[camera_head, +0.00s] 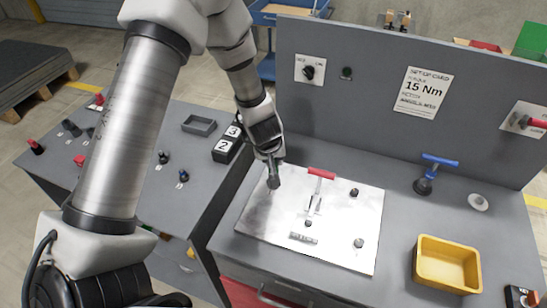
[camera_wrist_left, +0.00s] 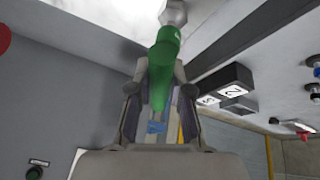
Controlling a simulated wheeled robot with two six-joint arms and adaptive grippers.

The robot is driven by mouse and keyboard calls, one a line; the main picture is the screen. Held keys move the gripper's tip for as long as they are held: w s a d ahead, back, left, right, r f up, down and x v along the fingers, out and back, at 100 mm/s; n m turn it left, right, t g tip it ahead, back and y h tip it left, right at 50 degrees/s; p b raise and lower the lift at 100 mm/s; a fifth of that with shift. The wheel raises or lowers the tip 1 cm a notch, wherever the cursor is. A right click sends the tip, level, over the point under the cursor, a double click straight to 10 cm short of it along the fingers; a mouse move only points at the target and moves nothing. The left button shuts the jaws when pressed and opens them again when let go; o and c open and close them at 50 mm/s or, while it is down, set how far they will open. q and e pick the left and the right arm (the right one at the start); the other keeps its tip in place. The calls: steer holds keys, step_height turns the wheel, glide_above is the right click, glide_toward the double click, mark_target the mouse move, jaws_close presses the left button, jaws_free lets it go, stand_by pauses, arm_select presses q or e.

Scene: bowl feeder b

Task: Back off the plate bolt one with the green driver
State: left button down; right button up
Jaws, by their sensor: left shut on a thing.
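The bright metal plate (camera_head: 350,225) lies on the grey bench, with dark bolts showing at its right back corner (camera_head: 354,192) and right front corner (camera_head: 359,243). My left gripper (camera_head: 269,152) is over the plate's back left corner. It is shut on the green driver (camera_wrist_left: 163,65), whose green body shows between the fingers in the left wrist view. The driver's grey end (camera_head: 273,180) points down at that corner and seems to meet the plate; the bolt beneath it is hidden, so I cannot tell if it is seated. My right gripper is out of view.
A red T-handle (camera_head: 321,173) stands on the plate's middle. A yellow bin (camera_head: 447,264) and a blue-handled tool (camera_head: 440,161) stand to the right. The upright panel (camera_head: 375,75) bounds the back. Black numbered blocks (camera_head: 228,144) sit on the left bench.

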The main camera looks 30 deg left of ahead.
arm_select(q)
steer(key=shift+d+r+n+y+p, duration=0.15)
steer(key=shift+n+y+p, duration=0.3)
steer(key=shift+n, duration=0.25)
steer(key=shift+w+n+p, duration=0.1)
steer(key=shift+n+p, duration=0.4)
steer(key=shift+p, duration=0.1)
steer(key=shift+n+g+y+p, duration=0.25)
steer(key=shift+n+g+p, duration=0.15)
steer(key=shift+n+p, duration=0.3)
steer(key=shift+p, duration=0.35)
